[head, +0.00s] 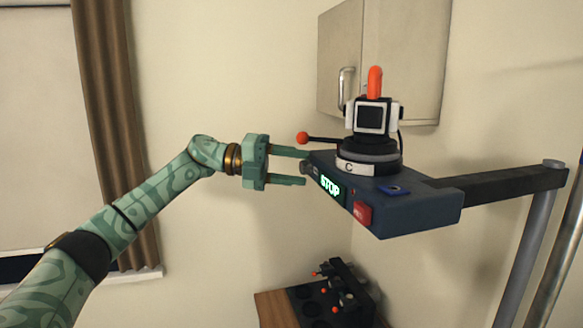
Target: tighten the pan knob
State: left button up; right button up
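My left gripper (305,167) is open, its two fingers pointing right at the left corner of a dark blue platform (420,208). A small dark knob (307,169) on that corner shows between the fingertips; it looks like the pan knob, but no label is readable. I cannot tell whether the fingers touch it. A lever with a red ball end (302,138) sticks out just above the upper finger. A boxy head with an orange top (375,82) stands on a round base marked C (356,168). My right gripper is not in view.
The platform's front has a green STOP display (330,187) and a red button (362,214). A dark arm (505,184) joins it to a grey post on the right. Below, a wooden stand holds a black rack (318,309). A cabinet (410,60) hangs behind.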

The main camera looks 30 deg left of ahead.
pick_arm(q)
jog(key=b+v, duration=0.3)
jog(key=v, duration=1.3)
jog(key=shift+a, duration=0.15)
jog(key=shift+f, duration=0.1)
